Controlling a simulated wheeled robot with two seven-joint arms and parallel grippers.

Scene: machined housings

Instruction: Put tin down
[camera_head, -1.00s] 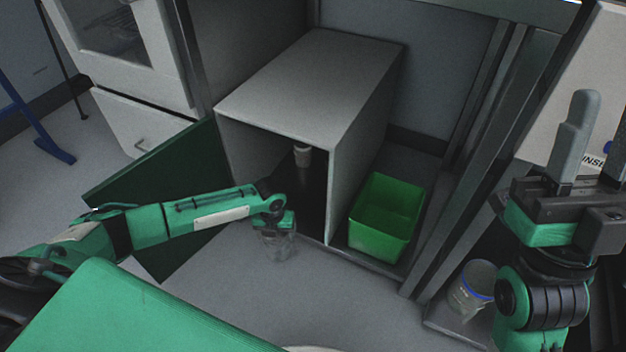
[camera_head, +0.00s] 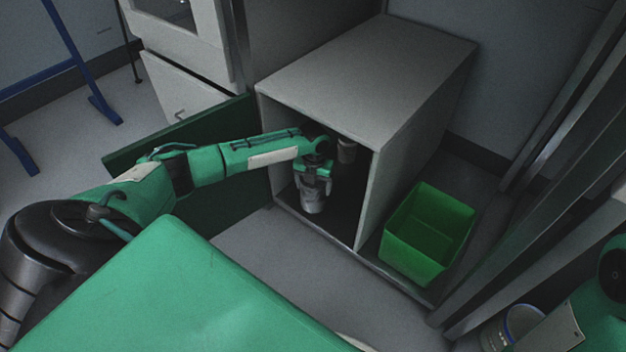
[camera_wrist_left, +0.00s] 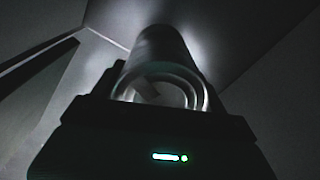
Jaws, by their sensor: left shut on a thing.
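My left gripper (camera_head: 314,184) is shut on a grey metal tin (camera_head: 312,201), just inside the open front of the grey cabinet (camera_head: 268,125). The tin hangs below the fingers, close over the dark cabinet floor; I cannot tell whether it touches. In the left wrist view the tin (camera_wrist_left: 160,50) stands out between the fingers (camera_wrist_left: 155,95), its round ringed end towards me. My right gripper is out of view; only part of that arm shows at the right edge.
A second grey cylinder (camera_head: 346,150) is inside the cabinet behind my left wrist. The green cabinet door (camera_head: 225,150) stands open to the left. A green bin (camera_head: 428,235) sits right of the cabinet.

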